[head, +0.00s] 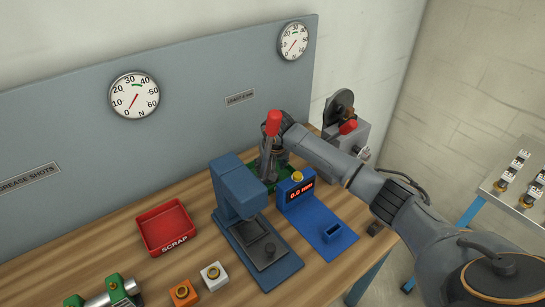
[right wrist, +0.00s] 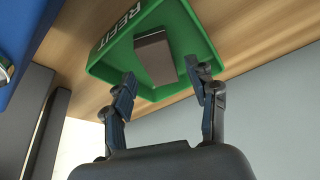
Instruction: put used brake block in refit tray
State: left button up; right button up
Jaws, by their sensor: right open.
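A green tray (right wrist: 99,69) marked REFIT fills the upper part of the right wrist view. A dark brown-grey block (right wrist: 154,58), which looks like the brake block, lies in it. My right gripper (right wrist: 162,72) is open, its fingers apart at the near side of the block and not closed on it. The block cannot be made out there. My left gripper is not in view.
A blue gauge stand (head: 325,222) reads 0.0 mm beside a blue press (head: 240,190). A red SCRAP tray (head: 165,228), an orange block (head: 184,293) and a white block (head: 214,276) sit further left. A grey machine (head: 345,130) stands at the back right.

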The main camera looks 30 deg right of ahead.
jog(key=v, duration=1)
jog(key=shift+s, duration=0.1)
